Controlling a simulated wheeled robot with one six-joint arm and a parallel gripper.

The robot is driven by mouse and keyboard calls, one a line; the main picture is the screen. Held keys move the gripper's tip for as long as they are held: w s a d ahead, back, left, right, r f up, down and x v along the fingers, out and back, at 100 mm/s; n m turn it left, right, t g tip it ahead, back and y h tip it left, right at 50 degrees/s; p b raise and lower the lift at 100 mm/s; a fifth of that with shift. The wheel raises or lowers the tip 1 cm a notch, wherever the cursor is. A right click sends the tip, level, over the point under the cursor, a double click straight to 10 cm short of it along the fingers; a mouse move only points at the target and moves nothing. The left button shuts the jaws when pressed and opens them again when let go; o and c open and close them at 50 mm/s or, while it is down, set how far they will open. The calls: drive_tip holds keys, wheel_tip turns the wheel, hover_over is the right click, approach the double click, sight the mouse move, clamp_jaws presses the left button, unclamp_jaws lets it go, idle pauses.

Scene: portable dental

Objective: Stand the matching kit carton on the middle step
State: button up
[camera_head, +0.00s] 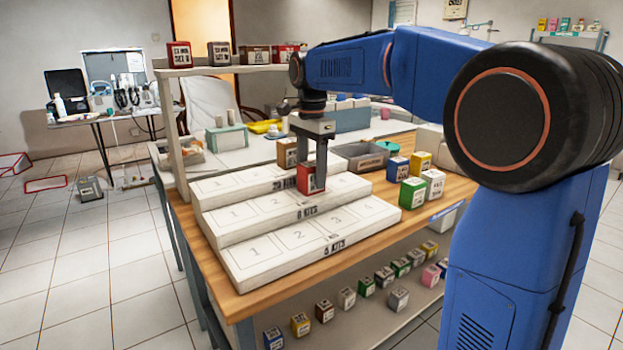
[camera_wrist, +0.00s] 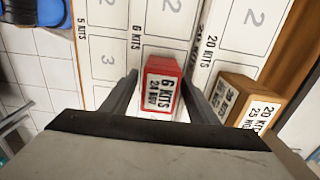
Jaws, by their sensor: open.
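A red carton (camera_head: 312,183) with a white label reading "6 KITS" and what looks like "24 NOV" is at the middle step (camera_head: 240,217), around its third space. In the wrist view the red carton (camera_wrist: 160,88) is upright between my fingers, with small gaps visible on both sides. My gripper (camera_head: 312,172) points down around it and is open; it also shows in the wrist view (camera_wrist: 160,84). The step fronts read "20 KITS", "6 KITS" and "5 KITS" from top to bottom. I cannot see the carton's underside.
A brown carton (camera_head: 287,153) labelled "20 KITS" stands on the top step, close to my gripper. Several coloured cartons stand right of the steps, near a grey tray (camera_head: 361,157). More cartons line the lower shelf (camera_head: 345,325). A raised rack (camera_head: 222,70) holds several cartons.

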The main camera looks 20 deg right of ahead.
sight(312, 164)
wheel_tip(312, 164, up, 10)
drive_tip(key=shift+r, duration=0.15)
drive_tip(key=s+d+f+n+t, duration=0.15)
drive_tip(key=s+f+n, duration=0.3)
drive_tip(key=s, duration=0.45)
drive_tip(key=s+d+f+n+t, duration=0.1)
drive_tip(key=s+d+f+n, duration=0.3)
drive_tip(key=s, duration=0.5)
drive_tip(key=s+d+f+n+t, duration=0.1)
drive_tip(key=s+f+n, duration=0.5)
drive_tip(key=s+f, duration=0.9)
wheel_tip(312, 164, down, 3)
drive_tip(key=shift+s+d+f+t, duration=0.2)
drive_tip(key=shift+s+d+t, duration=0.05)
drive_tip(key=shift+t, duration=0.4)
